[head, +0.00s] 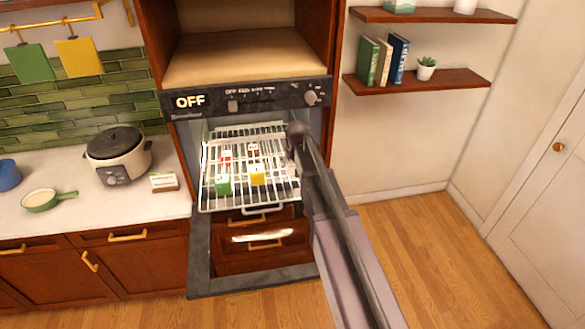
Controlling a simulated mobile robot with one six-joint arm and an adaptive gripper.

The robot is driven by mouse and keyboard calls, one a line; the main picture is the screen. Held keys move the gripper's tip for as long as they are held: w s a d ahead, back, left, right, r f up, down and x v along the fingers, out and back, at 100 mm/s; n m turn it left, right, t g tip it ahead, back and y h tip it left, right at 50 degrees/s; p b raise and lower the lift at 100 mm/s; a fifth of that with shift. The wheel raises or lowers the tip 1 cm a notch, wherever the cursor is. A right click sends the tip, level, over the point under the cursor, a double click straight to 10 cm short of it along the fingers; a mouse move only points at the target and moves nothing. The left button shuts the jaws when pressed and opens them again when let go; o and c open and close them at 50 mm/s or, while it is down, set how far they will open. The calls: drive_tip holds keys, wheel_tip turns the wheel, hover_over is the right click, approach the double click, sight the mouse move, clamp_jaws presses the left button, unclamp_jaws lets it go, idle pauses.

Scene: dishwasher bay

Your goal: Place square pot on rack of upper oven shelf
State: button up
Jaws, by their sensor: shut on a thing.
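The wire rack (212,196) of the upper oven (245,100) is slid out over the lowered oven door (200,265). I cannot make out a square pot. My arm reaches up from the bottom right. My gripper (297,142), small and dark at its far end, is at the rack's right side. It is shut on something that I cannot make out.
The counter (75,205) at left holds a rice cooker (116,152), a green pan (46,200) and a blue bowl (8,175). An empty wooden niche (245,57) is above the oven. Wall shelves (418,88) hang at right. The floor at right is clear.

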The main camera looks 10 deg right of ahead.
sight(291, 167)
drive_tip(key=shift+w, duration=0.15)
drive_tip(key=shift+w+a, duration=0.1)
drive_tip(key=shift+w, duration=0.15)
drive_tip(key=shift+b+x, duration=0.9)
drive_tip(key=shift+x, duration=0.1)
drive_tip(key=shift+a+f+b, duration=0.1)
drive_tip(key=shift+f+b, duration=0.8)
drive_tip(key=shift+b, duration=0.05)
drive_tip(key=shift+f, duration=0.15)
drive_tip(key=o, duration=1.1)
drive_tip(key=p+v, duration=1.1)
drive_tip(key=v, duration=0.1)
drive_tip(key=shift+s, duration=0.1)
